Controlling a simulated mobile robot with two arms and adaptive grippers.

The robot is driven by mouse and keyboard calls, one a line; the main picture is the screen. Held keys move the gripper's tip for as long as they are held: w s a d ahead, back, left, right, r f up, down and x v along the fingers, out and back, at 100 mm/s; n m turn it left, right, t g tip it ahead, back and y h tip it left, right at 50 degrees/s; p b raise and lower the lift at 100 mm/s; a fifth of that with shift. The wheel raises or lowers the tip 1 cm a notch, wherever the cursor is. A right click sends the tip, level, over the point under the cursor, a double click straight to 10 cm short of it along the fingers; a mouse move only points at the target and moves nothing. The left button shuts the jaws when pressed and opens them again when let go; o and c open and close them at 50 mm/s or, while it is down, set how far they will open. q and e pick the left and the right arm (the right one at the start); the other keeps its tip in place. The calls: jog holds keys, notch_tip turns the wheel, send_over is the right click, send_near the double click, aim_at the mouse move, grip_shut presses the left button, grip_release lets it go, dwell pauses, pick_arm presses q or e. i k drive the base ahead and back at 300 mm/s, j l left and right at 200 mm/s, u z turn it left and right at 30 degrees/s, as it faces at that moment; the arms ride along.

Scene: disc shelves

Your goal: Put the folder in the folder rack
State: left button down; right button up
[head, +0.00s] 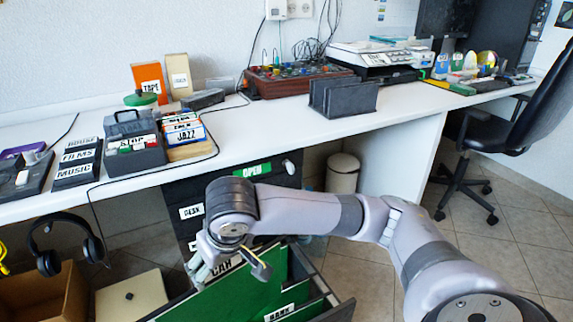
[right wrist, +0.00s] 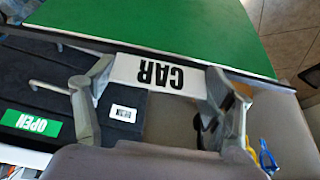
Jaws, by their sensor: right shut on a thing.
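The green folder (head: 226,297) has a white label reading CAR and stands at the open dark drawer (head: 339,309). My right gripper (head: 231,262) is at its top edge. In the right wrist view the gripper (right wrist: 158,88) is shut on the folder, its fingers at either end of the CAR label (right wrist: 162,74). The green panel (right wrist: 190,28) stretches away beyond the label. I cannot tell whether its lower part is still inside the drawer. The dark grey folder rack (head: 343,97) stands on the white desk, its slots appearing empty. My left gripper is not in view.
A folder labelled BANK (head: 281,312) is in the drawer. The white desk (head: 258,124) has free room left of the rack. A red device (head: 300,78) and a printer (head: 371,56) stand behind it. A chair (head: 500,125) is at the right, a bin (head: 343,172) below.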

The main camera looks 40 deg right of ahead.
aim_at(342, 113)
jog(key=k+l, duration=0.1)
jog(key=l, duration=0.6)
jog(key=k+l, duration=0.1)
jog(key=l, duration=1.3)
jog(key=k+u, duration=0.05)
